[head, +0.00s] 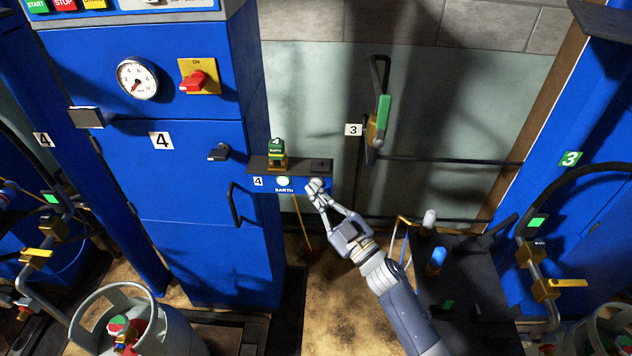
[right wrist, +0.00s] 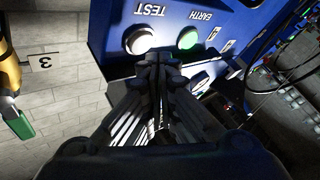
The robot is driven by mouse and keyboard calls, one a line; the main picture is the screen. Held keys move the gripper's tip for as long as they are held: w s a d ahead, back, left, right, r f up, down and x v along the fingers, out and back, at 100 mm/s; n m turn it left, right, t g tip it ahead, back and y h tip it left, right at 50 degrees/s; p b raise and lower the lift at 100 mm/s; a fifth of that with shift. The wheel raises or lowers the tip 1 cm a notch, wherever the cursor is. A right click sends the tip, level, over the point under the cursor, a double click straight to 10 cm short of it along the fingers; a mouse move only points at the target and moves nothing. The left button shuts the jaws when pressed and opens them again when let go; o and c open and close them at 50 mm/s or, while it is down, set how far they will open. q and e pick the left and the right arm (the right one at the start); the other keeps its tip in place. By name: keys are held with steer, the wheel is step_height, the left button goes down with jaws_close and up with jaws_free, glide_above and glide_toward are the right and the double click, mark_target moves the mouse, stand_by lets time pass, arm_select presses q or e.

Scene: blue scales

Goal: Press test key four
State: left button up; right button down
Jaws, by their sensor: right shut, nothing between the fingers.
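A small box marked 4 (head: 258,181) juts from the right side of the blue cabinet 4. Its front has a lit green EARTH lamp (head: 284,181), which also shows in the right wrist view (right wrist: 187,39). In the right wrist view a white round button (right wrist: 140,40) sits beside the word TEST. In the head view my right gripper (head: 318,186) is shut and empty at the right end of the box front, hiding that part. In the right wrist view its fingertips (right wrist: 158,62) are close to the TEST button; contact cannot be told. My left gripper is not in view.
A green block marked 4 (head: 277,147) stands on top of the box. A dark bench (head: 470,275) stands lower right. A gas cylinder (head: 150,325) is lower left.

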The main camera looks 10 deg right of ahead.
steer(key=s+p, duration=0.1)
steer(key=s, duration=0.1)
steer(key=s+a, duration=0.1)
steer(key=s, duration=0.1)
steer(key=shift+s+a+p, duration=0.2)
steer(key=shift+s+p, duration=0.2)
steer(key=shift+f, duration=0.1)
stand_by(0.6)
